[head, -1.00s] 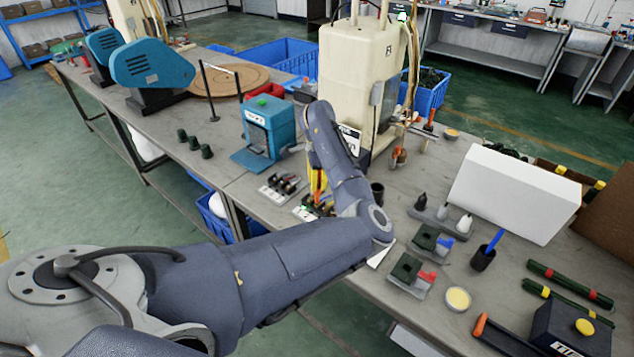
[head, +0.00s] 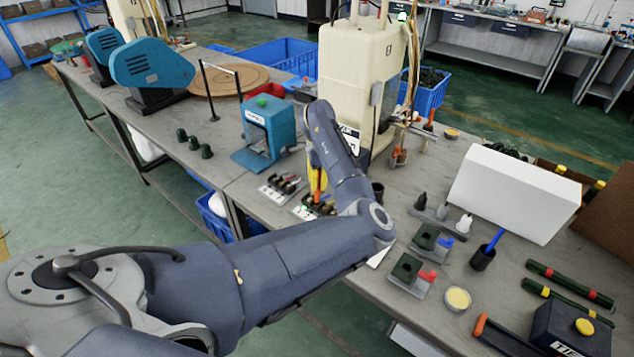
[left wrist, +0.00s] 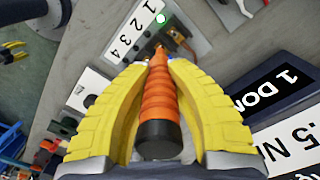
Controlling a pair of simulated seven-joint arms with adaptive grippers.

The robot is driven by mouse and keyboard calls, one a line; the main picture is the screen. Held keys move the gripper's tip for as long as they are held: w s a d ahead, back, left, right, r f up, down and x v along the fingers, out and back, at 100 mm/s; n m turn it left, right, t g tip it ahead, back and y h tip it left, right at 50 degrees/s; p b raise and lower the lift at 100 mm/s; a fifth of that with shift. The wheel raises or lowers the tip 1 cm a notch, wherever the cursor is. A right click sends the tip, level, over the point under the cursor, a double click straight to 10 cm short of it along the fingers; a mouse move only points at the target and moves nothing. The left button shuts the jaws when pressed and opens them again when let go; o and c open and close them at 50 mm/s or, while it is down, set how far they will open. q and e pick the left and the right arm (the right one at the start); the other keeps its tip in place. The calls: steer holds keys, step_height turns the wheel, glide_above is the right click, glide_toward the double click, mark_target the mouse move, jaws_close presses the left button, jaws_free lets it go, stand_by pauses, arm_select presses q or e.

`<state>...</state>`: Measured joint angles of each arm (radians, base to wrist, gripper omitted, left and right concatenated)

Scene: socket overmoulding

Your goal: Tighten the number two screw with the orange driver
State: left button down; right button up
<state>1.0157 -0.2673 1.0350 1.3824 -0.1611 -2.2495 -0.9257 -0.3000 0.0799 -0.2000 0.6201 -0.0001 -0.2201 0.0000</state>
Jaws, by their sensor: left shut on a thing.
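My left gripper (left wrist: 160,105) has yellow ribbed fingers shut on the orange driver (left wrist: 158,100), which has a black end cap. In the head view the driver (head: 317,184) is upright below my wrist, over the screw block. The block's number plate (left wrist: 135,30), marked 1 to 4, lies beyond the driver in the left wrist view, with a lit green lamp (left wrist: 161,19). The driver's tip points at the block, but the handle and fingers hide the tip and the number two screw; contact cannot be told. My right gripper is not in view.
A similar block (head: 281,187) with dark parts sits left of the screw block. A teal press (head: 268,133) and a cream machine (head: 358,80) stand behind. Holders with red (head: 427,277) and blue levers and a white box (head: 515,193) are at right.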

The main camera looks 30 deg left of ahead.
arm_select(q)
steer(key=shift+f, duration=0.55)
stand_by(2.5)
steer(key=shift+r, duration=2.55)
